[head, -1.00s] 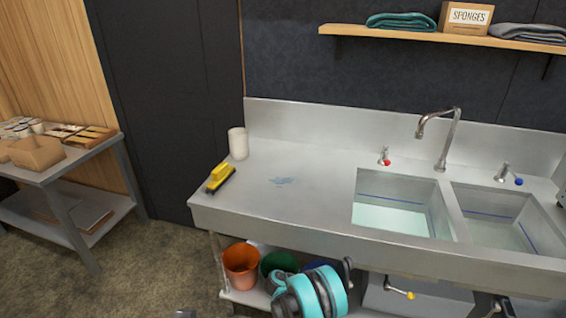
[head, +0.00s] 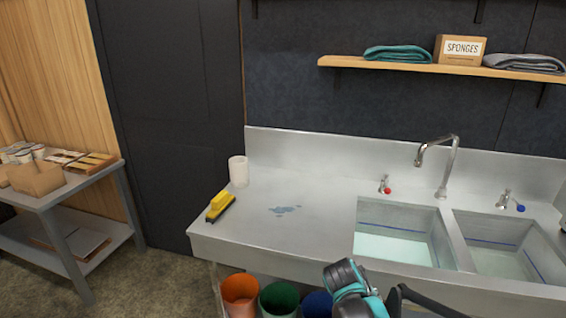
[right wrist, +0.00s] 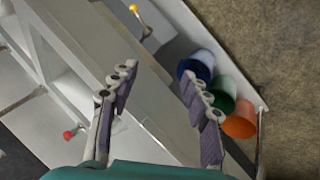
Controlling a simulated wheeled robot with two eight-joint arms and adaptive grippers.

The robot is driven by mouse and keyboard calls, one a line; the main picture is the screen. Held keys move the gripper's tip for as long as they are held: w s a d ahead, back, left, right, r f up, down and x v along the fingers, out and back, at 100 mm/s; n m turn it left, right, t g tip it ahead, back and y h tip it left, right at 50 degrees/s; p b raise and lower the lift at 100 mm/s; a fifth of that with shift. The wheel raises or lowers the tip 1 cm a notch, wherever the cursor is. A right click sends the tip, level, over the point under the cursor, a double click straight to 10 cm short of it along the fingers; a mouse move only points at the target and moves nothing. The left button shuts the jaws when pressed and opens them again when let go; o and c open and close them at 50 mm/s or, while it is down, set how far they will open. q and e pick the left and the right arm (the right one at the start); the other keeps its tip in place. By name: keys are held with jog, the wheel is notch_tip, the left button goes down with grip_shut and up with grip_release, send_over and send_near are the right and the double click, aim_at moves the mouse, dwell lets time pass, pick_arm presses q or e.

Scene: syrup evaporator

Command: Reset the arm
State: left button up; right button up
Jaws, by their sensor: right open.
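My right gripper (right wrist: 158,73) is open and empty in the right wrist view, its two fingers spread wide apart. Below and beyond it are the sink counter (right wrist: 80,55) and the lower shelf under it. In the head view, part of my teal and black right arm (head: 352,290) shows at the bottom centre, in front of the counter's front edge. The gripper's fingers cannot be made out there. My left gripper is not in view.
A steel counter (head: 270,240) has a yellow brush (head: 219,206), a white cup (head: 238,170), a blue smear (head: 286,209) and two basins. Orange (head: 239,292), green (head: 279,298) and blue (head: 317,303) buckets stand below. A side table (head: 122,172) stands left, with open floor between.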

jog(key=s+a+r+m+t+y, duration=0.1)
jog(key=s+a+y, duration=0.1)
jog(key=s, duration=0.6)
jog(key=s+a+r+m+t+y, duration=0.1)
jog(key=s+a+t+y, duration=0.1)
jog(key=s, duration=0.6)
jog(key=shift+r+y, duration=0.4)
jog(key=shift+y, duration=0.1)
